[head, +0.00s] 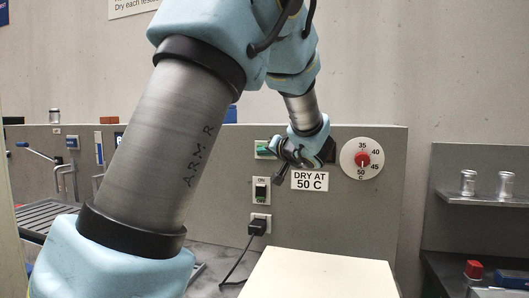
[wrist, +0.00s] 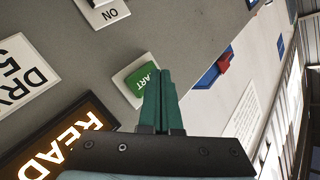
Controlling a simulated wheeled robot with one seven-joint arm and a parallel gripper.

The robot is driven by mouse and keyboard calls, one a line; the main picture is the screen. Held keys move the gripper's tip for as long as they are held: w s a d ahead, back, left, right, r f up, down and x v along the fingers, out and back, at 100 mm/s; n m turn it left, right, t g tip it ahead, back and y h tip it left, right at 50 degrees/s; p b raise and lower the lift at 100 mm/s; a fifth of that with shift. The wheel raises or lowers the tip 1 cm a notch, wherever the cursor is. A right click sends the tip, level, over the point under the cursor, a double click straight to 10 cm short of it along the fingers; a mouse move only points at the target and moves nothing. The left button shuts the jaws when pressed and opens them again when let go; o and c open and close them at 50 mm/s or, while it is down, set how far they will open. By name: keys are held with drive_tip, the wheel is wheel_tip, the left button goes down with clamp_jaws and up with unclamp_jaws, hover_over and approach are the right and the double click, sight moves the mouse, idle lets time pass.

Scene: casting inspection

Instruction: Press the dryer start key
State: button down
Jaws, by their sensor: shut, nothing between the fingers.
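The dryer start key is a green key (wrist: 146,82) in a white surround, with the letters "ART" showing in the wrist view. In the head view the green key (head: 262,149) is on the grey panel, partly covered by my gripper (head: 272,151). In the wrist view my gripper (wrist: 162,72) is shut and empty, its green fingers covering one side of the key. The fingertips are at or very close to the key; I cannot tell whether they touch it. A lit display (wrist: 62,142) reading "READ", partly cut off, is beside the key.
A dial (head: 362,158) with a red knob is right of my gripper, its mark near 50. A "DRY AT 50 C" sign (head: 310,181), an ON switch (head: 261,190) and a plugged socket (head: 259,224) are below. A pale box top (head: 318,275) stands in front.

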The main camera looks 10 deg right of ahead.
drive_tip(key=shift+w+d+f+b, duration=0.15)
drive_tip(key=shift+w+b, duration=0.1)
drive_tip(key=shift+b, duration=0.35)
drive_tip(key=shift+w, duration=0.15)
drive_tip(key=shift+w+d+b, duration=0.25)
drive_tip(key=shift+w+b, duration=0.05)
drive_tip(key=shift+b, duration=0.25)
idle(0.5)
drive_tip(key=shift+s+b, duration=0.15)
drive_tip(key=shift+b, duration=0.15)
drive_tip(key=shift+s+a+b, duration=0.35)
drive_tip(key=shift+s+b, duration=0.2)
drive_tip(key=shift+b, duration=0.25)
